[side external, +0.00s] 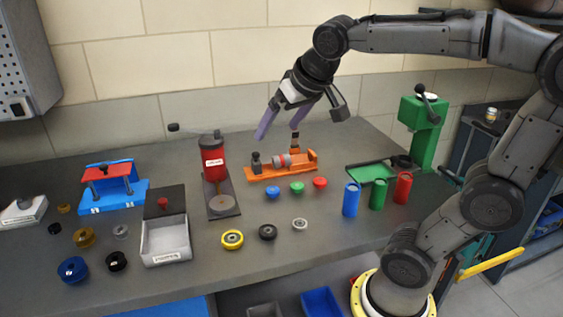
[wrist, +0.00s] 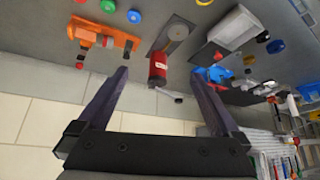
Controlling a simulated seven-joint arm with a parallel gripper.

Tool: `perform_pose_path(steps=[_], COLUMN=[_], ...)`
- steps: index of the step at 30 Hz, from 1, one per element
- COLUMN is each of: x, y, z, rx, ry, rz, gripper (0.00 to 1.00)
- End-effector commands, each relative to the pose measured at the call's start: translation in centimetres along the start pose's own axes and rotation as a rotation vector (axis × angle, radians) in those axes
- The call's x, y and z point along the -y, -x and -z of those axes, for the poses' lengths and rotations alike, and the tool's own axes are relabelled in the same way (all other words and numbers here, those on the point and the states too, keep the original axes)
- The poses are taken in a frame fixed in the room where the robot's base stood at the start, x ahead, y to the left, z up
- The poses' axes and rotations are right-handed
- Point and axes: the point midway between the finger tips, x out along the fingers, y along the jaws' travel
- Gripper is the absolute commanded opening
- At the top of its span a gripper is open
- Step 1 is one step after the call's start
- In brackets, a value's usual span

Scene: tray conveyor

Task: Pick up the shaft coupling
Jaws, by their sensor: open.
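No part is labelled as the shaft coupling. A short grey and red cylindrical part (side external: 283,160) lies in an orange fixture (side external: 302,172) in the side external view, and it may be the coupling. The fixture also shows at the upper left of the wrist view (wrist: 88,29). My gripper (side external: 278,130) is open, with two purple fingers spread above the bench near the fixture. Nothing is between the fingers (wrist: 159,73). They look apart from the fixture and the part.
A red canister press (side external: 212,160) stands left of the fixture, and a green press (side external: 420,130) to the right. Blue, green and red cylinders (side external: 377,195) stand in front. A blue fixture (side external: 115,195), a labelled white box (side external: 165,240) and several rings occupy the left.

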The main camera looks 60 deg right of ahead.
Motion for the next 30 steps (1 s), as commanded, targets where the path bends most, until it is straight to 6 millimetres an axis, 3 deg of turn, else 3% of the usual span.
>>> perform_pose_path(steps=[3,6,10,15,18,23,30], x=[-2.2,-4.7,-8.7,-13.0,-14.5,-15.7,-16.8], y=[-3.8,-7.5,-12.8,-18.2,-19.9,-21.2,-25.3], z=[5.1,8.3,10.7,10.5,9.3,8.5,7.3], rx=[0.023,0.045,0.089,0.167,0.210,0.226,0.228], ry=[-0.095,-0.165,-0.236,-0.286,-0.307,-0.322,-0.321], rz=[-0.088,-0.156,-0.235,-0.299,-0.317,-0.327,-0.326], gripper=[1.00,1.00,1.00,1.00,1.00,1.00,1.00])
